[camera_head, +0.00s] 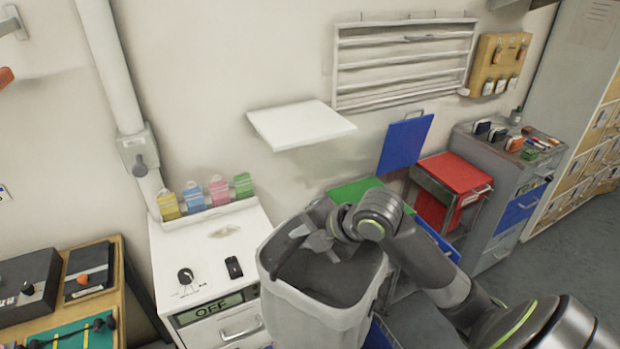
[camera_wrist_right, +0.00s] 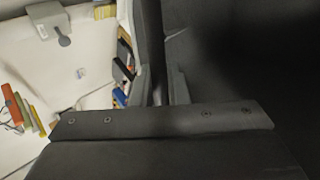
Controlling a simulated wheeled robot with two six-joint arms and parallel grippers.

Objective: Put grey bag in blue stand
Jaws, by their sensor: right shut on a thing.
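The grey bag (camera_head: 318,306) is a tall, light grey, open-topped container with a dark inside, in the lower middle of the head view. My right gripper (camera_head: 318,240) reaches over its mouth and is shut on it; the exact grip is partly hidden by the gripper. In the right wrist view a dark riveted strip (camera_wrist_right: 155,122), apparently part of the bag, lies across the fingers. Blue parts of what seems to be the blue stand (camera_head: 415,322) show behind and right of the bag, largely hidden by the bag and my right arm. My left gripper is not in view.
A white cabinet (camera_head: 226,228) with a knob and several coloured packets stands left of the bag. A blue panel (camera_head: 404,146) stands upright behind, with a green top (camera_head: 352,189) and a red stand (camera_head: 460,172) nearby. A white shelf (camera_head: 300,124) juts from the wall.

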